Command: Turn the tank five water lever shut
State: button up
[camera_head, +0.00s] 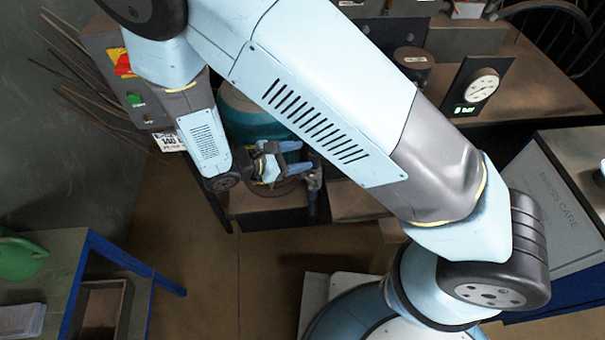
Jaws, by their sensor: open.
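My gripper (296,158) is in the middle left of the view, at the end of my light blue arm. Its light blue fingers point to the right and are apart, with nothing clear between them. A teal, rounded tank-like body (262,128) is behind the gripper, partly covered by my arm. A small dark upright part (313,190) stands just right of and below the fingers; I cannot tell whether it belongs to a water valve. No lever or tank number can be made out; my arm and gripper hide much of this area. Contact is unclear.
A grey control box (138,75) with a red-yellow switch and green button stands left of the gripper. A dial gauge (482,86) stands on the brown bench at upper right. A blue-framed table (60,252) is at lower left. Brown floor (215,285) is open between.

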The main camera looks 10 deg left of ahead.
aim_at(299, 178)
jog(key=s+a+f+n+t+y, duration=0.25)
jog(key=s+f+n+t, duration=0.2)
jog(key=f, duration=0.35)
jog(key=s+a+f+n+t+y, duration=0.2)
jog(key=s+f+n+t+y, duration=0.1)
jog(key=s+f+n+t, duration=0.25)
jog(key=shift+n+g, duration=0.4)
jog(key=shift+g, duration=0.1)
jog(key=x, duration=0.5)
jog(key=f+x, duration=0.1)
jog(key=x, duration=0.9)
jog(key=shift+w+f, duration=0.3)
jog(key=shift+f, duration=0.05)
grip_shut()
jog(key=shift+d, duration=0.1)
